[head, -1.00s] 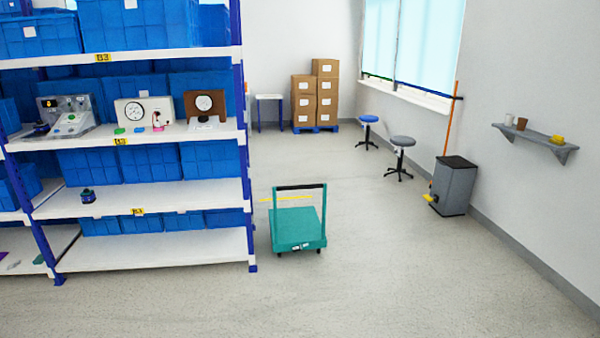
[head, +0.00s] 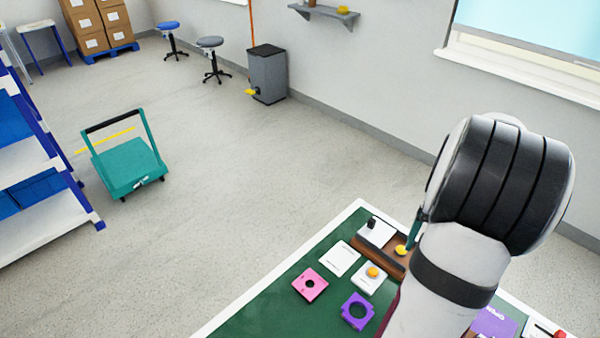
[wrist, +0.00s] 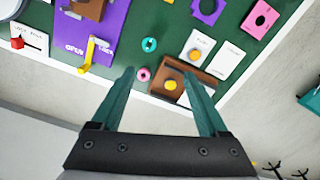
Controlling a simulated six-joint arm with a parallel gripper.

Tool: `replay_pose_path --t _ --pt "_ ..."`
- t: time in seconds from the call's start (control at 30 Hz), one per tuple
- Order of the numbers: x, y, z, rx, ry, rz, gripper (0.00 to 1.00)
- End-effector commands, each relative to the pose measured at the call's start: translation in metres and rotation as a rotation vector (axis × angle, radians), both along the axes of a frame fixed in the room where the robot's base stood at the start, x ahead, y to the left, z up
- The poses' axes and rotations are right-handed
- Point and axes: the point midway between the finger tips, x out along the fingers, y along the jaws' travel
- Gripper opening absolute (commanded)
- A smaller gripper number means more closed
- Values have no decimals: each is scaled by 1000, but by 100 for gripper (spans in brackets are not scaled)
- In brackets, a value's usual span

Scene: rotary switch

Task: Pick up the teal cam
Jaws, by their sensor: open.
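The teal cam (wrist: 149,44), a small ring-like piece with a hole, lies on the green mat (wrist: 131,12) in the upper middle of the wrist view. My gripper (wrist: 156,70) is open, with its two teal fingers spread and nothing seen held between them. In the picture the cam is just beyond the fingertips, roughly in line with the gap; the height between them is hard to tell. In the head view my arm covers that part of the table, and I cannot see the cam there.
A small pink ring (wrist: 144,74) shows between the fingers. A brown wooden holder (wrist: 196,92) with a yellow knob is by the right finger. A purple board (wrist: 116,25) with a yellow lever is left. Pink (head: 310,284) and purple (head: 357,311) plates lie on the mat.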

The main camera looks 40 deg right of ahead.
Motion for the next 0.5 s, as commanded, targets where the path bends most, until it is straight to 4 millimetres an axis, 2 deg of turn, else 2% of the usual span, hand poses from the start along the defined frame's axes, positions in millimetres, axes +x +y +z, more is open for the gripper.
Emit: replay_pose_path --t 0.03,0.07,0.17,0.23,0.5 --pt "-14 -8 -5 0 3 -22 77" --pt "-18 -11 -6 -1 4 -27 77" --pt "-21 -13 -8 -3 5 -30 77" --pt "-21 -12 -17 1 6 -29 77" --pt "-21 -11 -91 3 5 -30 77"
